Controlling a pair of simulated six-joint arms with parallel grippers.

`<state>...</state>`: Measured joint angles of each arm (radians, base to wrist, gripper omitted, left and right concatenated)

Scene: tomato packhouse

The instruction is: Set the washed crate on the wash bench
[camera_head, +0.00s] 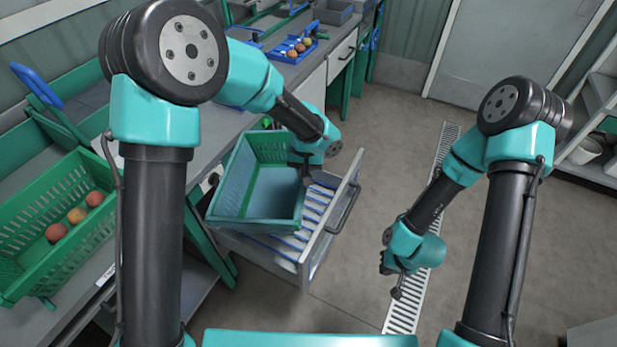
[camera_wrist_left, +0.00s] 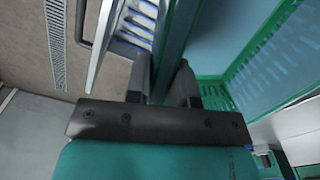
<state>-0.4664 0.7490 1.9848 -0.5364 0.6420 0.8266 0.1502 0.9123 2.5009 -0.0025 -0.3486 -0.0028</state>
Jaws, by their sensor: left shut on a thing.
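An empty green crate (camera_head: 230,194) hangs or rests over an open drawer beside the bench; whether it touches the drawer is unclear. My left gripper (camera_head: 307,168) is shut on the crate's right wall. In the left wrist view, the two fingers of the left gripper (camera_wrist_left: 164,84) pinch the green crate wall (camera_wrist_left: 181,40) between them. My right gripper (camera_head: 389,267) hangs over the floor at right, away from everything; its fingers are too small and dark to read. A long grey bench (camera_head: 215,125) runs along the left; I cannot tell which part is the wash bench.
The open drawer (camera_head: 335,222) holds blue-and-white slats and juts over the floor. A green crate (camera_head: 84,180) with a few tomatoes sits at far left. A blue tray (camera_head: 289,57) with several tomatoes lies at the back. Open floor lies right of the drawer, with a grate (camera_head: 412,292).

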